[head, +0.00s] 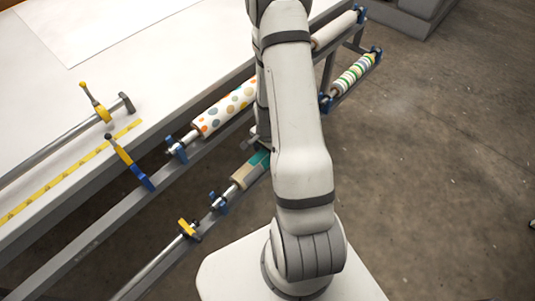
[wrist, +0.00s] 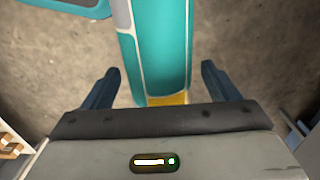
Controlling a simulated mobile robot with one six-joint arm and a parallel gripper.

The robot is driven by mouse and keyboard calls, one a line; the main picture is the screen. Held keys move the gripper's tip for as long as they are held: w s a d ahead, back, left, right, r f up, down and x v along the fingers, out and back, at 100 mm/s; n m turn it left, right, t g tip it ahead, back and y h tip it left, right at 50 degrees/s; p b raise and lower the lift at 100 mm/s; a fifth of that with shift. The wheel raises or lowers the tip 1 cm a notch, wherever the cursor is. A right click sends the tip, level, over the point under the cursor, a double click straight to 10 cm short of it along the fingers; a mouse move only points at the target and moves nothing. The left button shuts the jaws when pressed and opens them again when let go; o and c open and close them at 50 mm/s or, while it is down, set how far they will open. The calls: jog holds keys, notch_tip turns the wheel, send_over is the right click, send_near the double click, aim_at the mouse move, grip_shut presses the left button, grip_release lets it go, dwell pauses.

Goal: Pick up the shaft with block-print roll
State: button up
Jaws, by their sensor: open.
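The block-print roll (head: 246,174) on its shaft shows teal and tan patches in the head view. It lies on the lower rail, and my arm hides its right part. In the wrist view the teal roll (wrist: 163,50), with pale lines and a yellow patch, runs up the middle of the picture. My gripper (wrist: 159,72) is open, with one dark finger on each side of the roll. Gaps show between the fingers and the roll. In the head view my arm mostly hides the gripper.
A dotted roll (head: 223,108) sits on the upper rail close by. Blue brackets (head: 218,202) stick up near the shaft ends. The white table (head: 110,75) is at left; open floor (head: 440,170) is at right.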

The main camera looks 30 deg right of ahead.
jog(key=shift+f, duration=0.35)
jog(key=c, duration=1.4)
